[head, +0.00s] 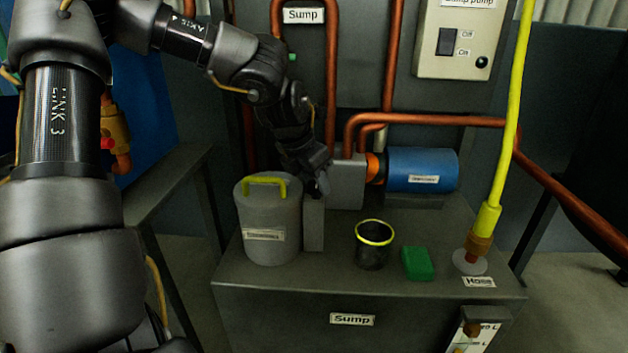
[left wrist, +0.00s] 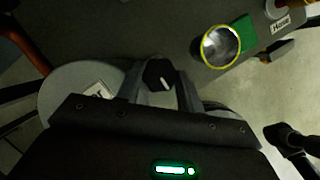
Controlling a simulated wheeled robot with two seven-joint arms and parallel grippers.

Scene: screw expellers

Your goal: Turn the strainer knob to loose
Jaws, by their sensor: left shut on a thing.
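The strainer knob (left wrist: 158,73) is black with a white pointer mark and shows in the left wrist view between the two fingers. My left gripper (left wrist: 160,88) is shut on it from above. In the head view my left gripper (head: 318,186) is at the top of a narrow grey post (head: 313,228), and its fingers and wrist hide most of the knob. A grey cylinder (head: 268,222) with a yellow handle stands right beside the post, to its left.
On the sump top (head: 440,240) stand a dark cup (head: 372,252) with a yellow rim, a green block (head: 418,263) and a yellow hose (head: 487,218). A blue motor (head: 422,169) and copper pipes (head: 430,121) lie behind. A switch box (head: 455,45) is on the back wall.

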